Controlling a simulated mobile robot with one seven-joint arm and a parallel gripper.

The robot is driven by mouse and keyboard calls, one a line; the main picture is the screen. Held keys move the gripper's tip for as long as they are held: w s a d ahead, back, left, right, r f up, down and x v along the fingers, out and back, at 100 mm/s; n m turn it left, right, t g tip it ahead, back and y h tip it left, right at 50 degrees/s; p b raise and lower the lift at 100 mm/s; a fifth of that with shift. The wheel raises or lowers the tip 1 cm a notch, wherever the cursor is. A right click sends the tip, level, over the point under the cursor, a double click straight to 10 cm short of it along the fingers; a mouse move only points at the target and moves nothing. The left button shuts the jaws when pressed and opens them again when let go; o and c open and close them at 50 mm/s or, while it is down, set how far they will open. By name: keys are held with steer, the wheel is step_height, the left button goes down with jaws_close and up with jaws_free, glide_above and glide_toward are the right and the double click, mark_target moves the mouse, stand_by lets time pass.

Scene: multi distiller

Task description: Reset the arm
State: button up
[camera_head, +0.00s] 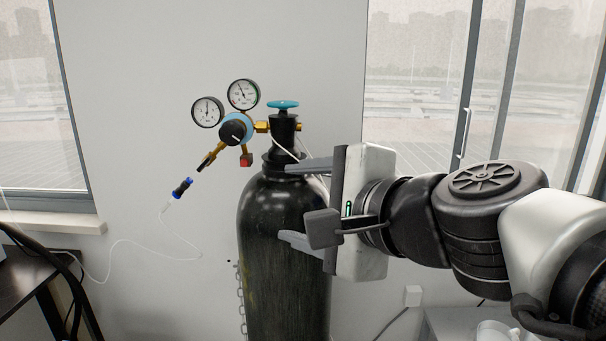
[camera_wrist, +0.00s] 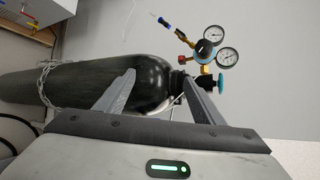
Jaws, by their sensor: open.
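My gripper (camera_head: 287,201) is open and empty, its two fingers spread apart and pointing left. In the head view it is in front of the right side of a black gas cylinder (camera_head: 285,250). In the wrist view the fingers of my gripper (camera_wrist: 158,88) frame the cylinder's shoulder and neck. I cannot tell whether they touch it. My arm reaches in from the right.
The cylinder carries a teal valve knob (camera_head: 283,104) and a regulator with two gauges (camera_head: 243,94). A thin tube with a blue-black connector (camera_head: 181,188) hangs left of it. A dark table (camera_head: 25,285) stands at lower left. A chain runs beside the cylinder.

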steer(key=s+d+f+n+g+h, duration=0.3)
steer(key=s+d+f+n+h, duration=0.15)
steer(key=d+f+n, duration=0.3)
steer(key=s+d+f+n+g+h, duration=0.3)
steer(key=s+d+f+n+h, duration=0.15)
steer(key=d+f+n, duration=0.35)
step_height(320, 180, up, 16)
steer(key=a+y+p, duration=0.1)
steer(key=p, duration=1.6)
steer(key=shift+s+f, duration=0.15)
steer(key=shift+s, duration=0.1)
